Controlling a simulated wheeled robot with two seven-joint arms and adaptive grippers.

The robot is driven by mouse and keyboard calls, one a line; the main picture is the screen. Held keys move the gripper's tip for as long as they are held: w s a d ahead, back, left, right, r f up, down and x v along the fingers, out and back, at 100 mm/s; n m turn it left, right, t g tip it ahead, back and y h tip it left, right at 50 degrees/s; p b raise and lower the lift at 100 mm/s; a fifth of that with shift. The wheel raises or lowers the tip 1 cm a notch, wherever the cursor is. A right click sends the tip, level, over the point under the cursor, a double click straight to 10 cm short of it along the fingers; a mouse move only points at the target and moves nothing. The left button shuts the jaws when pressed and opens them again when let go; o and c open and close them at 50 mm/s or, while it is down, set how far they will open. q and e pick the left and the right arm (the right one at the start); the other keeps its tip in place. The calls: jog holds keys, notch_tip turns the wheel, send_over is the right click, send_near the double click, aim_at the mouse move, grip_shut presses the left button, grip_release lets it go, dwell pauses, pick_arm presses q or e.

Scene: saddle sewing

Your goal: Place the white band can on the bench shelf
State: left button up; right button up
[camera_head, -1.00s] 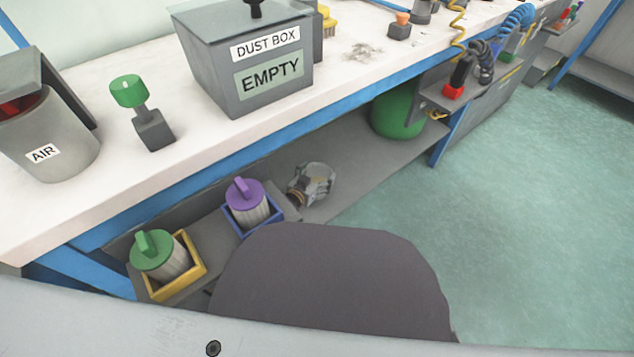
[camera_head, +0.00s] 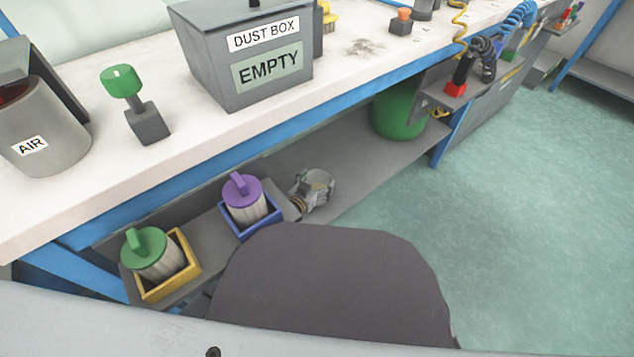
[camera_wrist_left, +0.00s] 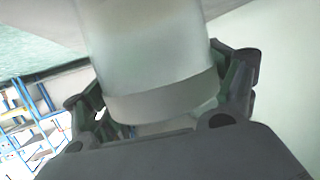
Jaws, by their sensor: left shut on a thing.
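My left gripper (camera_wrist_left: 165,92) fills the lower part of the left wrist view. Its dark fingers are shut on a large pale, whitish can (camera_wrist_left: 145,50) with a slightly darker band around its end. The can's far end runs out of the top of that view. I cannot make out this gripper or the can in the head view. The grey bench shelf (camera_head: 362,160) runs under the white bench in the head view. My right gripper is not in view.
A green-lidded can in a yellow box (camera_head: 143,283) and a purple-lidded can in a blue box (camera_head: 238,231) stand at the shelf's left. A grey piece (camera_head: 316,188) is beside them. A green tank (camera_head: 396,112) stands farther right. The shelf between is bare.

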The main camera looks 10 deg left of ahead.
pick_arm(q)
jog(key=o, duration=0.9)
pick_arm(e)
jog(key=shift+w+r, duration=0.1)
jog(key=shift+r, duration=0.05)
pick_arm(q)
jog(key=shift+r, duration=0.1)
jog(key=shift+s+a+r, duration=0.1)
jog(key=shift+s+a, duration=0.05)
jog(key=shift+s, duration=0.15)
jog(key=shift+p+v, duration=2)
jog(key=shift+v, duration=1.45)
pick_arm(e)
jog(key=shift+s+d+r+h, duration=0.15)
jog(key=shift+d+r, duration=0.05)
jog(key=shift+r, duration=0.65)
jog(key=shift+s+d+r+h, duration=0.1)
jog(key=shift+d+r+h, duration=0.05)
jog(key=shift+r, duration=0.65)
